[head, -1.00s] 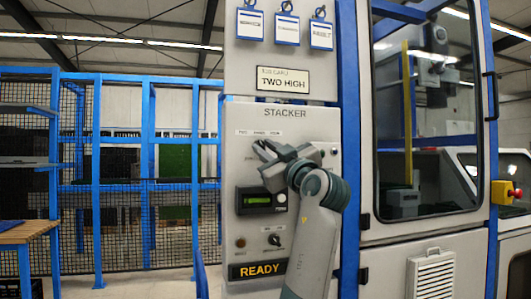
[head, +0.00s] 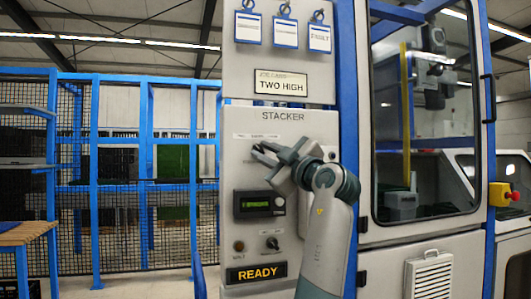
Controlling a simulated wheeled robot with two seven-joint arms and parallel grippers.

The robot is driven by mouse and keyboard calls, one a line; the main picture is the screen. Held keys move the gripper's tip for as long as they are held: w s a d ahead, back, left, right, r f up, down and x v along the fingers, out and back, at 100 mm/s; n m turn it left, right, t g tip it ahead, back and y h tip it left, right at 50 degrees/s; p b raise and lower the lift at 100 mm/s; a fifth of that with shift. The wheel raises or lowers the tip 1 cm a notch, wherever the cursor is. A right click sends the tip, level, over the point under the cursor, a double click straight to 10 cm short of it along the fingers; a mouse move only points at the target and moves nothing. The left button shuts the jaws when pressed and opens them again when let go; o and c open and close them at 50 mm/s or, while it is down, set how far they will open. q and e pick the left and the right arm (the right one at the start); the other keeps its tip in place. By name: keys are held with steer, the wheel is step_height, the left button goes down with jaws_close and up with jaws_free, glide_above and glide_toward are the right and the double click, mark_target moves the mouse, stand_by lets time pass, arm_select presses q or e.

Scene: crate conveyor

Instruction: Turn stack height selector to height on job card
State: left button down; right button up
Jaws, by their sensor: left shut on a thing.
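The job card (head: 278,87) on the upper panel reads TWO HIGH. Below it is the grey STACKER panel (head: 235,165). My left gripper (head: 264,154) is at the upper part of this panel, just under a small label strip whose lettering is too small to read. Its fingers are shut on the stack height selector, which is largely hidden behind them, so I cannot tell where it points. My right gripper is not in view.
Below the gripper are a green-lit display (head: 258,204), a small knob (head: 272,243) and a lit READY sign (head: 257,273). Several tags (head: 283,33) hang above. A windowed machine cabinet (head: 425,240) stands right; a blue mesh fence (head: 95,180) stands left.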

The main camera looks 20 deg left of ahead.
arm_select(q)
steer(key=c, duration=1.9)
jaws_free()
steer(key=shift+a+r, duration=0.1)
steer(key=shift+r, duration=0.25)
steer(key=shift+o, duration=0.2)
steer(key=shift+a+f, duration=0.1)
steer(key=shift+f, duration=0.05)
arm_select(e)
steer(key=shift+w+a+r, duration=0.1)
arm_select(q)
steer(key=shift+f, duration=0.1)
